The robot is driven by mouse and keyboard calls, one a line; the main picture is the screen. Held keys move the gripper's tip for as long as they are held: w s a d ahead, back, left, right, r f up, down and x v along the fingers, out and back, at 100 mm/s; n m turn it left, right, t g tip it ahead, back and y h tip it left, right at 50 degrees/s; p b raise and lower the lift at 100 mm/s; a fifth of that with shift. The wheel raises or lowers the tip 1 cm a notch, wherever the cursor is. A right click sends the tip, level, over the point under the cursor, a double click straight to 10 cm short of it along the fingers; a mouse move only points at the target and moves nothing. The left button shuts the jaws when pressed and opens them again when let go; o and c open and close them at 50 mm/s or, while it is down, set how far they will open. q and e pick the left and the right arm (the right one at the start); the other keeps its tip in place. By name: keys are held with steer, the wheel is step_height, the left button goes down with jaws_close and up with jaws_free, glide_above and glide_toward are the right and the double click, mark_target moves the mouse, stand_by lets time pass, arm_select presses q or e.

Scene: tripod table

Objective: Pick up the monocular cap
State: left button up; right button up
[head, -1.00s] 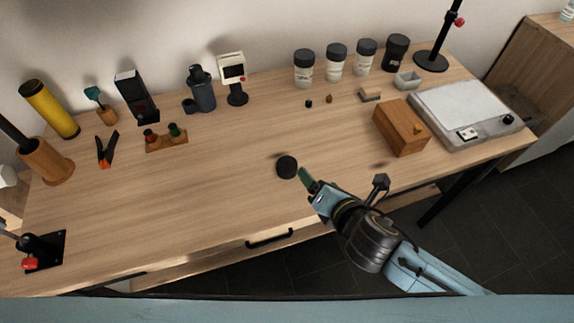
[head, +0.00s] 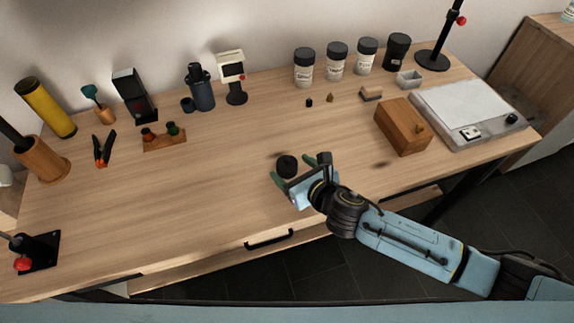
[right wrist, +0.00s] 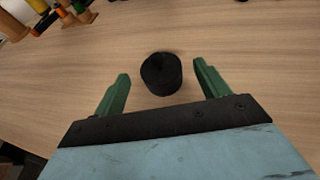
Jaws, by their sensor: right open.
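The monocular cap is most likely the short black round piece (head: 287,166) lying on the open middle of the table, near the front. It also shows in the right wrist view (right wrist: 161,74), just ahead of and between the fingertips. My right gripper (head: 294,168) is open, its two green fingers on either side of the black piece; in the right wrist view the gripper (right wrist: 160,84) shows a gap on both sides of it. Contact is not visible. My left gripper is not in view.
The wooden table (head: 200,205) is clear around the black piece. A wooden box (head: 402,127) stands to the right, beside a grey flat device (head: 465,115).

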mark_target(289, 165)
steer(key=b+x, duration=0.1)
steer(key=x, duration=0.3)
steer(key=shift+w+a+f, duration=0.1)
steer(key=shift+w+a, duration=0.1)
steer(key=shift+w, duration=0.15)
steer(key=c, duration=0.6)
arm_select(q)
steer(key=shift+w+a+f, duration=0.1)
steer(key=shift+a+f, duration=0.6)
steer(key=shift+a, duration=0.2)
arm_select(e)
steer(key=c, duration=0.4)
